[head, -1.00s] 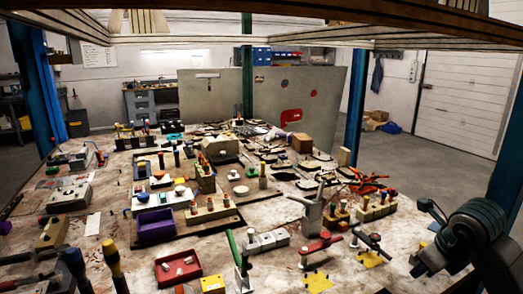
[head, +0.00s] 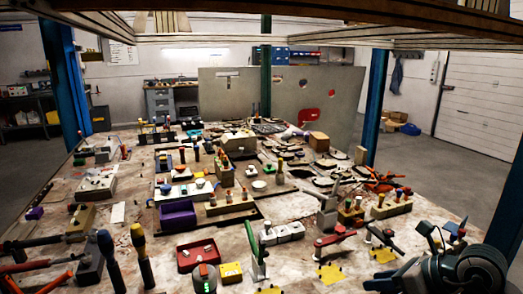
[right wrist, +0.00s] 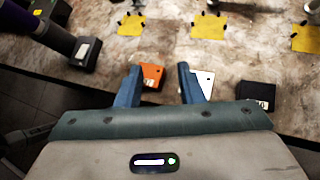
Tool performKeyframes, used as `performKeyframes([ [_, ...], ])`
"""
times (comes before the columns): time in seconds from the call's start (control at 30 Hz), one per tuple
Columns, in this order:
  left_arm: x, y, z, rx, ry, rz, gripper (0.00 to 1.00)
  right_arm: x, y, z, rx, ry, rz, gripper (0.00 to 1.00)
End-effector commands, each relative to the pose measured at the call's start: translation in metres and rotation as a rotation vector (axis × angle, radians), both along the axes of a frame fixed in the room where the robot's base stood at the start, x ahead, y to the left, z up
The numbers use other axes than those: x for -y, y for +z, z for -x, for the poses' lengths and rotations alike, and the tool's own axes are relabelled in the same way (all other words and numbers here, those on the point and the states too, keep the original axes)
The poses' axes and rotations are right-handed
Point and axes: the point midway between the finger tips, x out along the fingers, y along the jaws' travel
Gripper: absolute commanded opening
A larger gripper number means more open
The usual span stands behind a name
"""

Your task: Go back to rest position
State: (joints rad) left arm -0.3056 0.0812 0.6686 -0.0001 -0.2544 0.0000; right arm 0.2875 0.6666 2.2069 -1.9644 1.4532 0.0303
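My right gripper (right wrist: 159,68) shows in the right wrist view with its two blue fingers apart and nothing held between them. An orange piece (right wrist: 152,75) and a white piece (right wrist: 203,80) show beyond the fingers near the table edge; no grip on either is seen. In the head view my right arm (head: 465,272) is folded at the bottom right corner, and its fingers are hard to make out there. My left gripper is in neither view.
The worktable (head: 120,212) is crowded with tools. A red tray (head: 181,266), a purple bin (head: 178,218) and a green-handled tool (head: 252,243) stand near the front. Yellow pads (head: 330,276) lie beside my right arm. A blue post (head: 374,105) stands at the back right.

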Motion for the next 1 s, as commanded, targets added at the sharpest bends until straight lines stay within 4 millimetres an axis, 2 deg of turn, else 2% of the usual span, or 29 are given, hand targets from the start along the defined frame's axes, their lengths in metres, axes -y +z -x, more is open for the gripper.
performKeyframes([
  [0.1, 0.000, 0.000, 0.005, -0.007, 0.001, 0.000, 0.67, -0.044, 0.013, 0.012, 0.051, 0.062, -0.265, 0.34],
  [0.2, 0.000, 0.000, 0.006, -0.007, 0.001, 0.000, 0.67, -0.073, 0.037, 0.024, 0.091, 0.082, -0.549, 0.34],
  [0.27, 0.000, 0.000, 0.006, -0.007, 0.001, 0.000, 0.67, -0.082, 0.054, 0.031, 0.108, 0.071, -0.724, 0.34],
  [0.33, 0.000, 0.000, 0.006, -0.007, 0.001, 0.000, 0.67, -0.084, 0.073, 0.036, 0.118, 0.037, -0.929, 0.34],
  [0.4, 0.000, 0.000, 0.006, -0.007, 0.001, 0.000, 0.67, -0.078, 0.089, 0.039, 0.120, -0.019, -1.132, 0.34],
  [0.5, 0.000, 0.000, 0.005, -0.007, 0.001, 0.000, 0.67, -0.058, 0.103, 0.040, 0.108, -0.142, -1.411, 0.34],
  [0.57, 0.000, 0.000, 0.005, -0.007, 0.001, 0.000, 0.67, -0.040, 0.104, 0.038, 0.092, -0.236, -1.570, 0.34],
  [0.67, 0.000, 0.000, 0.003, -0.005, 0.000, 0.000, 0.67, -0.007, 0.092, 0.035, 0.050, -0.437, -1.817, 0.34],
  [0.77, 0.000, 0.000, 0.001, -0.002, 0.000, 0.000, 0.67, 0.026, 0.063, 0.034, -0.009, -0.683, -2.028, 0.34],
  [0.87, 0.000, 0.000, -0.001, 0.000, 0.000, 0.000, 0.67, 0.054, 0.017, 0.040, -0.090, -0.976, -2.193, 0.34],
  [0.97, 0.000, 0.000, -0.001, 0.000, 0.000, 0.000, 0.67, 0.071, -0.040, 0.056, -0.190, -1.309, -2.297, 0.34],
  [1.0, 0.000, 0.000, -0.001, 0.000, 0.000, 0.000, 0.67, 0.075, -0.065, 0.066, -0.236, -1.452, -2.318, 0.34],
])
